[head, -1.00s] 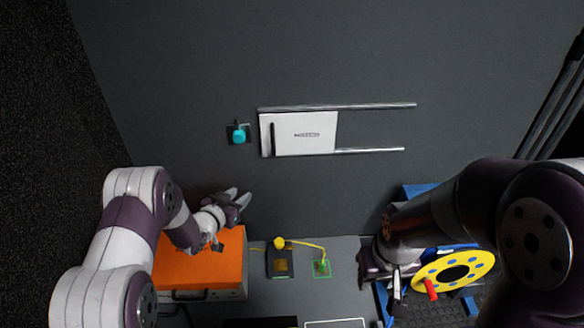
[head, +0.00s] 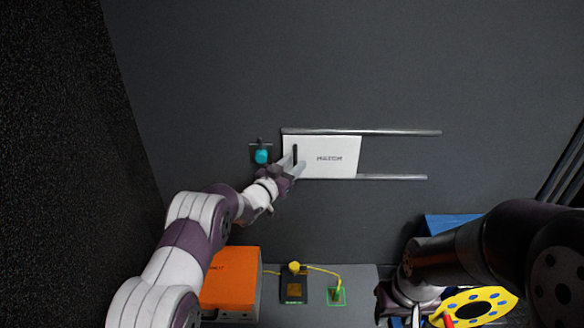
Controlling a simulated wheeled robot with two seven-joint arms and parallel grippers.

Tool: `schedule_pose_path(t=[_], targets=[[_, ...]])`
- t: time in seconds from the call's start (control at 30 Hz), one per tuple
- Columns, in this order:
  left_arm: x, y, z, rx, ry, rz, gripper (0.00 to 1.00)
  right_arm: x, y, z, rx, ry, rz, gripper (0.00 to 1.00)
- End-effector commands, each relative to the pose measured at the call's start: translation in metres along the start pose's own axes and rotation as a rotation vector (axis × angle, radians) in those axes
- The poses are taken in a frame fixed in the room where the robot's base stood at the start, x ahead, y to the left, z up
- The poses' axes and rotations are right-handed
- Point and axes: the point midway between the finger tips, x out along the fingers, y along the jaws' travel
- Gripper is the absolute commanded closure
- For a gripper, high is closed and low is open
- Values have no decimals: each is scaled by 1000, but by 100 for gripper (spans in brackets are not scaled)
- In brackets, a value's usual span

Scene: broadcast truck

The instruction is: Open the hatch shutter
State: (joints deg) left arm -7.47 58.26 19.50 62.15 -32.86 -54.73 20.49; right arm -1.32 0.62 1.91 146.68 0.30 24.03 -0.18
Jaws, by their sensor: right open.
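The hatch shutter (head: 335,168) is a white panel between two horizontal metal rails on the dark wall. It sits at the rails' left end and has a black upright handle (head: 295,152) near its left edge. My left gripper (head: 295,162) is at the handle, its two fingertips apart on either side of the handle's lower part. Whether they touch it cannot be told. My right gripper (head: 408,312) is low at the right, away from the shutter, its tips partly cut off by the picture's lower edge.
A teal knob (head: 261,156) is on the wall just left of the shutter. Below are an orange box (head: 231,277), a dark device with a yellow cable (head: 294,288), and a yellow reel (head: 477,305). The rails (head: 395,132) are clear to the right.

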Motion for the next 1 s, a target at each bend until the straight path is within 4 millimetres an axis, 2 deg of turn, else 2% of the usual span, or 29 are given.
schedule_pose_path(t=[0.13, 0.17, 0.2, 0.27, 0.5, 0.67, 1.0], targets=[[0, 0, 0, 0, 0, 0, 63, 0, 0, 0, 0, 0, 0, 57], [0, 0, 0, 0, 0, 0, 69, 0, 0, 0, 0, 0, 0, 57], [0, 0, 0, 0, 0, 0, 82, 0, 0, 0, 0, 0, 0, 57], [0, 0, 0, 0, 0, 0, 100, 0, 0, 0, 0, 0, 0, 57], [0, 1, 0, 1, 0, 0, 100, 0, 0, 0, 0, 0, 0, 57], [9, 15, 2, 1, 1, 2, 100, 7, 0, 1, 0, 0, 0, 57], [57, 88, 6, 1, 3, 5, 100, 40, 0, 5, 0, 0, 0, 57]])
